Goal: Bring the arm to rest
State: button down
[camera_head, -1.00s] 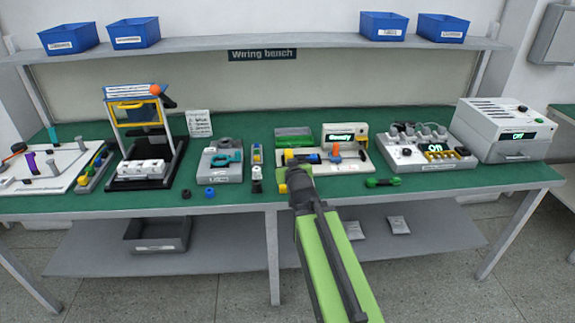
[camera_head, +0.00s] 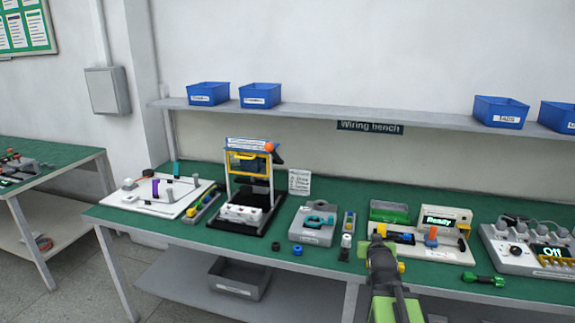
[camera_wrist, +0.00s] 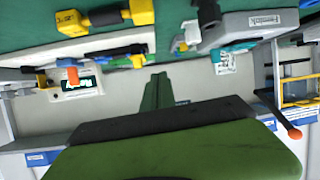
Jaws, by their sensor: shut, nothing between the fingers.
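My green arm reaches up from the bottom right of the head view, and my gripper (camera_head: 380,246) is at its far end, over the front of the wiring bench (camera_head: 190,238). In the wrist view my gripper (camera_wrist: 158,90) is shut, its fingers together with nothing between them. Beyond it in the head view is the fixture with the "Ready" display (camera_head: 438,223); an orange knob (camera_head: 432,236) is on it. I cannot tell the exact gap between gripper and fixture.
A black and yellow frame (camera_head: 249,163) and a white board (camera_head: 150,208) stand to the left. A grey unit reading "Off" (camera_head: 535,262) is at right. Blue bins (camera_head: 260,95) line the shelf above. A green-topped table (camera_head: 65,160) is at far left; floor lies between.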

jog(key=a+r+n+y+p, duration=0.1)
jog(key=a+r+p, duration=0.25)
jog(key=a, duration=0.45)
jog(key=s+a+f+g+y+p, duration=0.2)
jog(key=s+a+f+g+p, duration=0.15)
jog(key=a, duration=0.25)
jog(key=s+a+f+g, duration=0.2)
jog(key=s+g, duration=0.2)
jog(key=s, duration=0.4)
jog(key=s+a+f+n+g, duration=0.1)
jog(key=s+a+f+g, duration=0.1)
jog(key=s+g, duration=0.3)
jog(key=s+f, duration=0.1)
jog(key=s, duration=0.2)
jog(key=shift+s+a+f+y, duration=0.15)
jog(key=shift+f+y, duration=0.15)
jog(key=shift+f, duration=0.05)
